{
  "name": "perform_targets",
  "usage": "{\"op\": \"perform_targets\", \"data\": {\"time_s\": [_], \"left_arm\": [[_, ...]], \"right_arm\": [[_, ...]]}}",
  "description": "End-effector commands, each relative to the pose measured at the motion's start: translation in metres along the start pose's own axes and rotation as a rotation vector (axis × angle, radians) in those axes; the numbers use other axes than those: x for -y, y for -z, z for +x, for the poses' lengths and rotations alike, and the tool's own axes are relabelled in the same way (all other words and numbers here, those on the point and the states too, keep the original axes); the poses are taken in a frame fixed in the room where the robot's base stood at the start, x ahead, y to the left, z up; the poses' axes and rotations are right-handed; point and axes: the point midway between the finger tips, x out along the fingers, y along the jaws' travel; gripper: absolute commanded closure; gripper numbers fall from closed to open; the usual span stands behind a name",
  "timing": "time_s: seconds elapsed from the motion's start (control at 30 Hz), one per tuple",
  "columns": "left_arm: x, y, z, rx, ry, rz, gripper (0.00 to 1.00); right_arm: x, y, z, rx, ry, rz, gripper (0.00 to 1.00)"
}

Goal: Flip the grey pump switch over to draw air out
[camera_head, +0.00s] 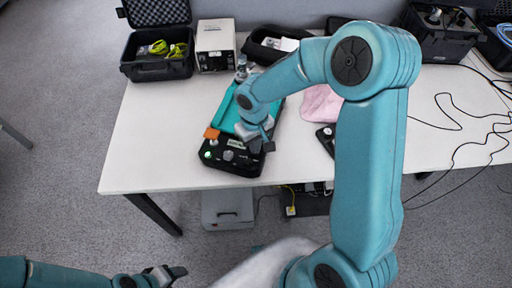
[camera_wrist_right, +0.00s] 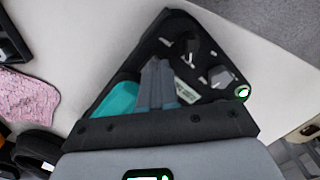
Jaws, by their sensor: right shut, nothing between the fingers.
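The black calibration unit (camera_head: 216,163) with a teal top (camera_head: 228,112) stands near the table's front edge. Its front panel also shows in the right wrist view (camera_wrist_right: 210,42). A small grey upright part (camera_wrist_right: 191,47), which looks like the pump switch, stands on that panel beyond the fingertips; a pale round knob (camera_wrist_right: 221,76) and a green-lit button (camera_wrist_right: 243,92) are to its right. My right gripper (camera_head: 265,144) is shut and empty over the panel's right part; its fingers (camera_wrist_right: 155,84) appear apart from the switch. My left gripper (camera_head: 168,273) is low at the bottom left, away from the table; its opening is unclear.
A pink cloth (camera_head: 321,104) and a dark device (camera_head: 326,137) lie to the right. An open black case (camera_head: 157,62) and a white box (camera_head: 215,45) stand behind. The table's left front is clear.

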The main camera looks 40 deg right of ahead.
Motion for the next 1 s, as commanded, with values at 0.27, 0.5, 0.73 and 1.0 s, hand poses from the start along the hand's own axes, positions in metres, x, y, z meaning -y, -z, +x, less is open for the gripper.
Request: {"op": "perform_targets", "data": {"time_s": [0.27,0.5,0.73,1.0], "left_arm": [[0.002,0.0,0.005,0.0,0.0,0.0,0.4],[0.003,0.0,0.008,0.0,0.0,0.0,0.4],[0.004,0.0,0.011,0.0,0.0,0.0,0.4],[0.004,0.0,0.011,0.0,0.0,0.0,0.4]], "right_arm": [[0.0,0.0,0.005,0.0,0.0,0.0,1.0],[0.0,0.0,0.009,0.0,0.0,0.0,1.0],[0.0,0.0,0.012,0.0,0.0,0.0,1.0],[0.0,0.0,0.013,0.001,0.0,0.0,1.0]]}}
